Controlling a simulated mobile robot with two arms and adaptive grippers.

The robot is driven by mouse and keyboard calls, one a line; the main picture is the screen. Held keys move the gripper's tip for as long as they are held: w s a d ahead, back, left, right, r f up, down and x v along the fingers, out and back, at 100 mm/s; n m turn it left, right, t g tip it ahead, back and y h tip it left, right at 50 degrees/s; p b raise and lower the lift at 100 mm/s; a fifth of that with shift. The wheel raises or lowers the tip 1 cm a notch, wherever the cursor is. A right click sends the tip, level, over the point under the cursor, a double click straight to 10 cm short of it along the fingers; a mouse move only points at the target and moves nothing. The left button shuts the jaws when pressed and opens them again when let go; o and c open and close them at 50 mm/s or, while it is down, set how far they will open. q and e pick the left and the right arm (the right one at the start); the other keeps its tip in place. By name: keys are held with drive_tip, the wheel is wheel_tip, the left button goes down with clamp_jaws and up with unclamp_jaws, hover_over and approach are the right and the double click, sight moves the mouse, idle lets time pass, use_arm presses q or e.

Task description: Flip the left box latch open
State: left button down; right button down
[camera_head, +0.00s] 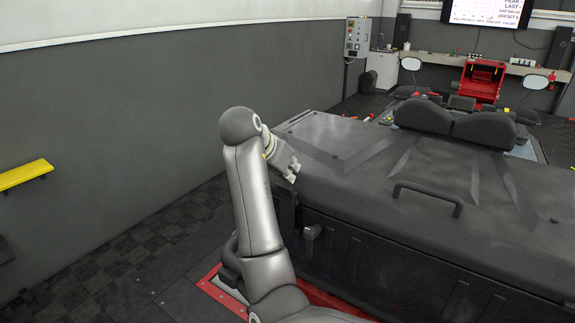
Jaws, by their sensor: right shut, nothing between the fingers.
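The large dark box (365,175) fills the right half of the view, with its ribbed front side (400,275) below the lid. A dark upright piece at the box's left front corner (286,205) may be the left latch; its state cannot be told. A dark knob-like part (312,232) sticks out of the front just right of it. My right gripper (291,174) is shut and empty, pointing down at the lid's left front corner, just above the upright piece. Whether it touches the box cannot be told. My left gripper is not in view.
A black handle (428,192) stands up from the lid. Black seats (485,130) and mirrors are behind it. A red frame (208,280) lies at floor level below. The grey wall (100,130) carries a yellow shelf (25,174). The floor on the left is clear.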

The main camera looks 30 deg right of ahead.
drive_tip(key=shift+s+a, duration=0.2)
drive_tip(key=shift+a, duration=0.15)
drive_tip(key=shift+a+f, duration=0.1)
drive_tip(key=shift+f, duration=0.05)
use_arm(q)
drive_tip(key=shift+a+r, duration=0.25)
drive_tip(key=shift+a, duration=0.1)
use_arm(e)
drive_tip(key=shift+f, duration=0.1)
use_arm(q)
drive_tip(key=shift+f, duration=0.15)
